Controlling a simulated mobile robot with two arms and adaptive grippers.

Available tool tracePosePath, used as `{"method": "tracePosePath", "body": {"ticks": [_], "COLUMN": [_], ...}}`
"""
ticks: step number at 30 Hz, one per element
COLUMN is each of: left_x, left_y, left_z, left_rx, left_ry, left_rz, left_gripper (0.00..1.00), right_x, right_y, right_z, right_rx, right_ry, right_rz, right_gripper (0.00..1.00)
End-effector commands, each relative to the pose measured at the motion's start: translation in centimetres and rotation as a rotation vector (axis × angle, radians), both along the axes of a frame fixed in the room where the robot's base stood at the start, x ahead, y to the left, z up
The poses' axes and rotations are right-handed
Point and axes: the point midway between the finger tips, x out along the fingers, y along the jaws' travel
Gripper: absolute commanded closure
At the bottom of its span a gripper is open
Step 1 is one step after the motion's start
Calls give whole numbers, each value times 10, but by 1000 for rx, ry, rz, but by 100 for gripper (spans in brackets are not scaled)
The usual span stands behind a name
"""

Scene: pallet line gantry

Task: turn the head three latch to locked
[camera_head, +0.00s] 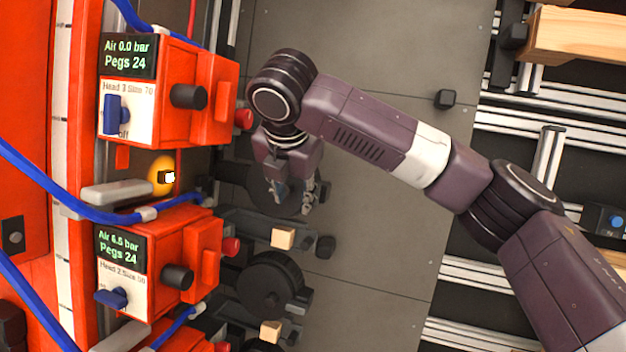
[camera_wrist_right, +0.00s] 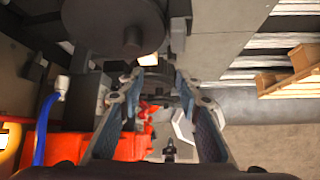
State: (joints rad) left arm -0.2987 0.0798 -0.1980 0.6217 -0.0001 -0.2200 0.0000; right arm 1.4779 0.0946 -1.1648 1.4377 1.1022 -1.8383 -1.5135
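The head three unit (camera_head: 168,90) is a red box at the upper left of the head view. Its display reads Air 0.0 bar, Pegs 24. Its blue handle (camera_head: 116,115) stands upright on the white label, above the word off. A grey lever (camera_head: 115,192) lies roughly level below the unit, beside a yellow round part (camera_head: 159,176). I cannot tell for sure which part is the latch. My right gripper (camera_head: 296,203) hangs to the right of the unit, apart from it. In the right wrist view its blue-padded fingers (camera_wrist_right: 158,85) are open, with nothing held. My left gripper is out of view.
The head two unit (camera_head: 170,268) sits below, reading Air 6.5 bar, with its blue handle (camera_head: 111,298) turned sideways. Blue hoses (camera_head: 60,192) cross the left side. Dark rollers and small wooden blocks (camera_head: 283,238) are near my right gripper. Grey floor (camera_head: 385,225) is clear.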

Motion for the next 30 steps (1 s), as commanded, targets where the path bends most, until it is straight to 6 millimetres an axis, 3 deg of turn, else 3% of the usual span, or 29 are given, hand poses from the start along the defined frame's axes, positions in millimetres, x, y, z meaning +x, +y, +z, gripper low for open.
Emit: {"method": "tracePosePath", "body": {"ticks": [1, 4, 10, 14, 24, 30], "left_x": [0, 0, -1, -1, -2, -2], "left_y": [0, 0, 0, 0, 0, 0], "left_z": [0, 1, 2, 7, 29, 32], "left_rx": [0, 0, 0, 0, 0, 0], "left_ry": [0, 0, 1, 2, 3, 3], "left_rz": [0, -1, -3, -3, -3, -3], "left_gripper": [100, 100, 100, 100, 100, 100], "right_x": [7, 13, 18, 22, 41, 46], "right_y": [-7, -18, -29, -32, -38, -39], "right_z": [20, 45, 69, 62, 15, 0], "right_rx": [-43, -108, -167, -172, -169, -168], "right_ry": [-22, -38, -49, -46, -46, -48], "right_rz": [21, 59, 91, 93, 91, 92], "right_gripper": [68, 68, 68, 68, 68, 68]}}
